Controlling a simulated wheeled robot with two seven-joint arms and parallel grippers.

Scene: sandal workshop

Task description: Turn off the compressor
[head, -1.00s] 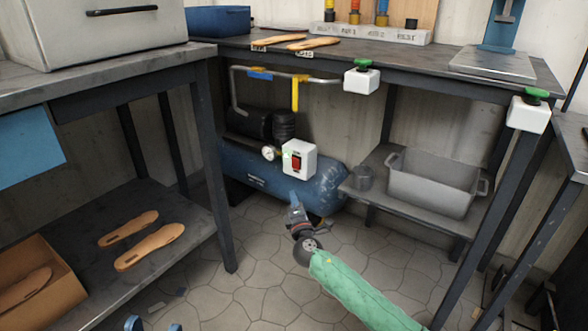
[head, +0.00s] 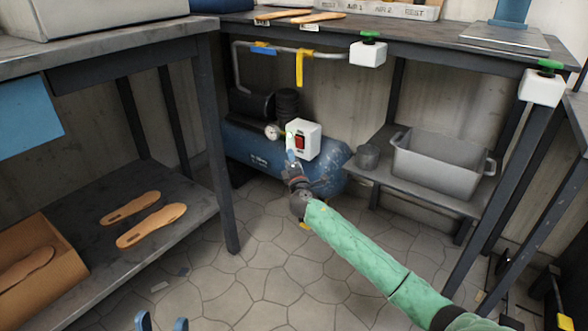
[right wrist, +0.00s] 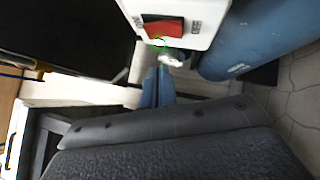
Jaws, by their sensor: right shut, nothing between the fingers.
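The blue compressor tank (head: 250,155) lies under the back bench. A white switch box (head: 317,141) with a red rocker switch (head: 300,142) is mounted at its front. A small green spot shows by the rocker's edge. My right gripper (head: 291,157) is shut and empty, just below and left of the box. Its blue fingertips (right wrist: 158,88) look apart from the rocker. My left gripper (head: 162,322) is open and empty at the bottom edge.
A round gauge (head: 272,131) sits left of the box. A pipe with a yellow handle (head: 299,68) runs above. Green-topped white boxes (head: 368,52) (head: 541,87) are on the bench edge and right leg. A grey bin (head: 440,170) stands on the low shelf.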

